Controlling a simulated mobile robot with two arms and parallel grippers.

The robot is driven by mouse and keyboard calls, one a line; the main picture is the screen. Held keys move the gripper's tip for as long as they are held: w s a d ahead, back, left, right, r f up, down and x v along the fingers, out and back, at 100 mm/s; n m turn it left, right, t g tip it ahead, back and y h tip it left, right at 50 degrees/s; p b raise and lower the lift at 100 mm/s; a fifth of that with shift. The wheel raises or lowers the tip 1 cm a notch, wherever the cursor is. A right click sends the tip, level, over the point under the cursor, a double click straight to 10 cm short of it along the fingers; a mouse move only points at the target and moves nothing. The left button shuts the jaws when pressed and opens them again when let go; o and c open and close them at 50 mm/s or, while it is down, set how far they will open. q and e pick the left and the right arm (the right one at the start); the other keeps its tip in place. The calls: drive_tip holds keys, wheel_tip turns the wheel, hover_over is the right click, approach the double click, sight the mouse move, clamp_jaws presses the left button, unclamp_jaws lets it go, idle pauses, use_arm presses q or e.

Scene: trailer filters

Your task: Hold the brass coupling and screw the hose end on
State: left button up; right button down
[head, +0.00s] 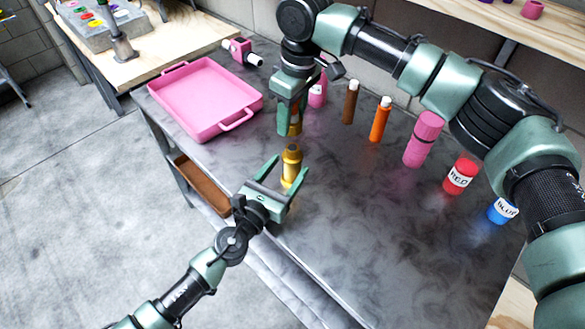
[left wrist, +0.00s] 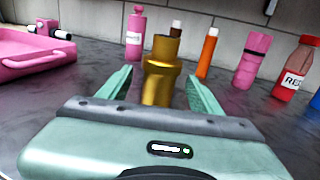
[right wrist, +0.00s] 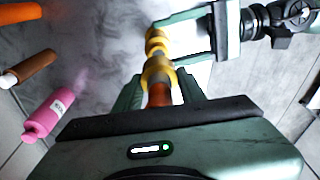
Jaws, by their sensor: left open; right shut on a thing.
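The brass coupling (head: 291,168) stands upright on the dark table, its dark top showing in the left wrist view (left wrist: 158,80). My left gripper (head: 288,173) is open, with its fingers on either side of the coupling. My right gripper (head: 291,126) points down above and behind it, shut on the hose end (head: 296,124). In the right wrist view the hose end (right wrist: 158,75) shows an orange-brown body and a yellow collar between the fingers. In the head view a small gap shows between hose end and coupling. The fingers hide part of the hose end.
A pink tray (head: 205,128) lies at the left. Pink (head: 318,92), brown (head: 350,103), orange (head: 380,120) and larger pink (head: 423,140) containers line the back, with red (head: 461,174) and blue (head: 503,209) jars. The front right table is clear.

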use_arm(q)
drive_tip(key=shift+x, duration=1.4)
clamp_jaws()
